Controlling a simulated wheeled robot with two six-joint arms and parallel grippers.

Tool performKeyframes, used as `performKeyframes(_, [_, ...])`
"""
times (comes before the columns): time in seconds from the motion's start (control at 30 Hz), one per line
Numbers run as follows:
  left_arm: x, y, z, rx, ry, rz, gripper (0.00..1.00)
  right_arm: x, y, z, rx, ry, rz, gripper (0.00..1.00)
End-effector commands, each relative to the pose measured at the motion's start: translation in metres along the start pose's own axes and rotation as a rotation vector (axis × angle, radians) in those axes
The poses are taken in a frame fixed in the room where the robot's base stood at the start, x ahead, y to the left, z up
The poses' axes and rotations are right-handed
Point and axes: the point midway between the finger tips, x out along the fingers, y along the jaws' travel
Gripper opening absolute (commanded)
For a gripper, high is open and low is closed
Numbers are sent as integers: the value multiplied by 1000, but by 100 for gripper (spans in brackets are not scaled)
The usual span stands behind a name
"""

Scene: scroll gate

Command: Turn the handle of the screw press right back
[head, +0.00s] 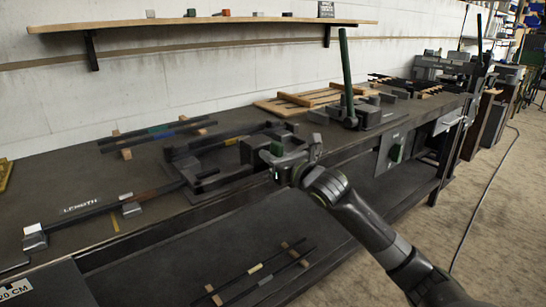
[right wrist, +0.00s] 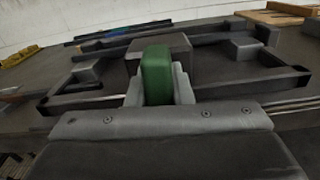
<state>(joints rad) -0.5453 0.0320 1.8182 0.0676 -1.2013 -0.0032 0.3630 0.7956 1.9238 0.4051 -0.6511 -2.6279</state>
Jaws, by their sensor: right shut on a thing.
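The screw press (head: 215,160) is a dark frame with grey blocks on the bench, left of my right gripper in the head view. Its handle (head: 276,148) has a green grip at the front. My right gripper (head: 284,158) is shut on this handle. In the right wrist view, the green handle (right wrist: 157,75) stands upright between the two grey fingers, with a grey block and the dark frame (right wrist: 95,100) behind it. The lower part of the handle is hidden by the gripper. My left gripper is not in view.
A tall green lever (head: 346,70) on a grey base stands on the bench farther right. Dark bars on wooden rests (head: 160,132) lie behind the press. A length gauge (head: 95,208) is at left. A lower shelf (head: 215,255) holds more bars. A wall shelf (head: 200,22) runs above.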

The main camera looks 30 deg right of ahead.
Motion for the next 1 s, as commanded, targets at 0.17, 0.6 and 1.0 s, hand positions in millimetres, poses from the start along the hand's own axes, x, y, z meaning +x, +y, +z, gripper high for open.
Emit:
performKeyframes(0.17, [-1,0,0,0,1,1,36,0,0,-3,-18,6,-1,0])
performKeyframes(0.6, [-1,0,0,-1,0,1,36,0,0,-2,-19,5,-1,30])
performKeyframes(1.0, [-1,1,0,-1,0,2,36,-2,0,0,-21,1,0,42])
